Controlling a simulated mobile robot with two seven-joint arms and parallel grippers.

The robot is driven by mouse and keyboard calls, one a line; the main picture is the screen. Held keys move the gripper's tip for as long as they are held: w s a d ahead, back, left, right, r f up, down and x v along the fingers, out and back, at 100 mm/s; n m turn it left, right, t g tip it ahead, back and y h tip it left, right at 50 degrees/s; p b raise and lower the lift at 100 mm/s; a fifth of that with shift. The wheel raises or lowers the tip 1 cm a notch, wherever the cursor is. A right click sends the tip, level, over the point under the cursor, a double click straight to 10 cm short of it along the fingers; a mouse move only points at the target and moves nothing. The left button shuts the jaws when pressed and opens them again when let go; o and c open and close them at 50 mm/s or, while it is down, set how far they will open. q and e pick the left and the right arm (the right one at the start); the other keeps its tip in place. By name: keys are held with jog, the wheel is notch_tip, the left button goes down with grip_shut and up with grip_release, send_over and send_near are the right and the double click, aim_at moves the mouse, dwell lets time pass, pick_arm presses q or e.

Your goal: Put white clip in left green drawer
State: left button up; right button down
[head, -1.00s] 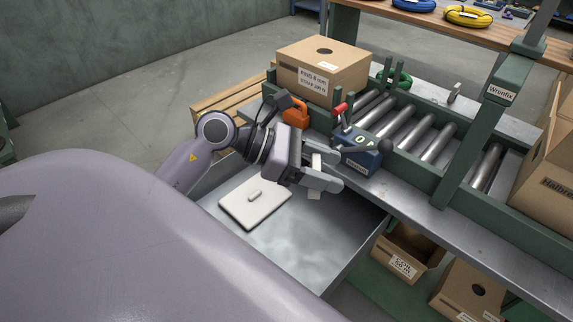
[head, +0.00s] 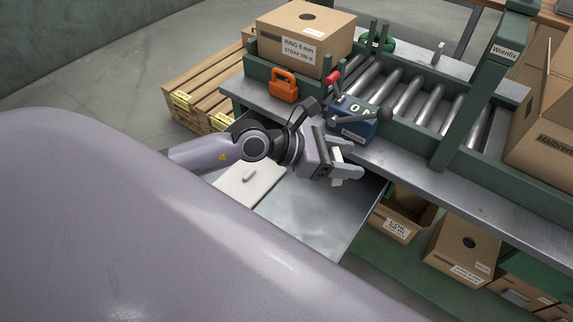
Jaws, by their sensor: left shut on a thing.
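My left gripper (head: 348,172) is shut on the white clip (head: 337,155), whose pale ends show above and below the fingers. It holds the clip over the right part of an open drawer (head: 310,215) with a bare grey metal floor. The clip appears to be above the drawer floor; the exact height cannot be told. A flat white plate-like thing (head: 235,190) with a small raised piece lies in the left part of the drawer, partly hidden by my arm. The drawer's front is hidden by my body. My right gripper is not in view.
A blue tensioner-like device (head: 352,131) with a red-tipped lever stands on the bench edge just behind the gripper. An orange tool (head: 284,88) and a cardboard box (head: 290,38) are farther left. Rollers (head: 405,97) run behind.

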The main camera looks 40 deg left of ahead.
pick_arm(q)
notch_tip(320, 180, down, 19)
jog(key=b, duration=1)
notch_tip(320, 180, down, 3)
jog(key=b, duration=0.3)
jog(key=shift+f, duration=0.3)
jog(key=shift+f+b, duration=0.15)
jog(key=shift+b, duration=0.2)
jog(key=o, duration=1)
